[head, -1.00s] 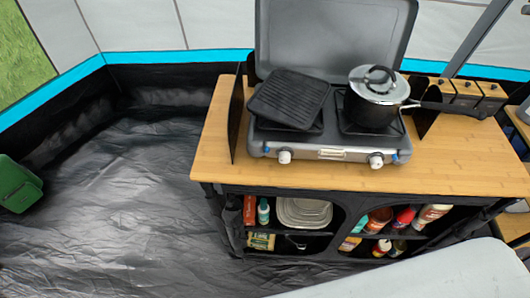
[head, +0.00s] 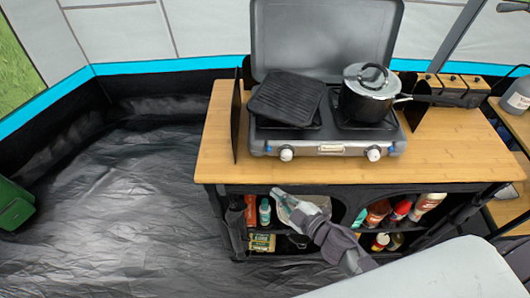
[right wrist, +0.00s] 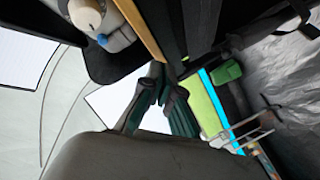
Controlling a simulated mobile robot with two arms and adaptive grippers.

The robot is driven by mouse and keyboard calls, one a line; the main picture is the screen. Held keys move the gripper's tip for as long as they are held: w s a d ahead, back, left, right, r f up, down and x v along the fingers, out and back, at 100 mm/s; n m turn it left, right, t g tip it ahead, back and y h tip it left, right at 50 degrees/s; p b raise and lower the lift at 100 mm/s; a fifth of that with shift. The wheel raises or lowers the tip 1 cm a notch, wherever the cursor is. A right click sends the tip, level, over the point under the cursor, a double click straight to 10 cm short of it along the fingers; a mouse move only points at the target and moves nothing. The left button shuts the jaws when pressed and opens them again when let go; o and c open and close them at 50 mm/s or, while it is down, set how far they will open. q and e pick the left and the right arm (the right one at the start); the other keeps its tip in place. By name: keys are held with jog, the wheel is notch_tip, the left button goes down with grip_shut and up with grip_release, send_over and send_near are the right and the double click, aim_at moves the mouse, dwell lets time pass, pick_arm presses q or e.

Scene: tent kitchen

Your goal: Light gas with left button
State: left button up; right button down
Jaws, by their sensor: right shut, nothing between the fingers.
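The grey camping stove (head: 325,147) stands on the wooden counter with its lid up. Its front panel has a white left knob (head: 286,154) and a white right knob (head: 374,154), with small blue parts near them. My right gripper (head: 278,193) is shut and empty, in front of the cabinet, below the counter edge and the left knob, apart from both. In the right wrist view its fingers (right wrist: 160,103) show at the centre, and a white knob (right wrist: 86,17) with a blue part shows at the upper left. My left gripper is out of view.
A black griddle (head: 286,97) covers the left burner and a lidded pot (head: 369,97) stands on the right. The wooden counter (head: 222,158) juts out above my gripper. Cabinet shelves hold bottles and dishes.

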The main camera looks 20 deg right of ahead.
aim_at(269, 149)
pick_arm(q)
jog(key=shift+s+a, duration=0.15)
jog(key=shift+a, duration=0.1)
pick_arm(e)
jog(key=r, duration=0.1)
jog(key=a+r+n+y, duration=0.1)
jog(key=r, duration=0.1)
jog(key=a+r+n, duration=0.1)
jog(key=r, duration=0.1)
jog(key=shift+s+a+r+y, duration=0.15)
jog(key=shift+a+r+y, duration=0.1)
jog(key=shift+y, duration=0.15)
jog(key=w, duration=0.2)
jog(key=w+d, duration=0.1)
jog(key=w, duration=0.2)
jog(key=w+d, duration=0.1)
jog(key=w, duration=0.1)
jog(key=shift+w, duration=0.15)
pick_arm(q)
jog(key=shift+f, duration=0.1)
pick_arm(e)
jog(key=shift+w+d, duration=0.2)
jog(key=shift+w, duration=0.4)
jog(key=shift+w, duration=0.15)
jog(key=shift+w+d, duration=0.1)
jog(key=shift+w, duration=0.15)
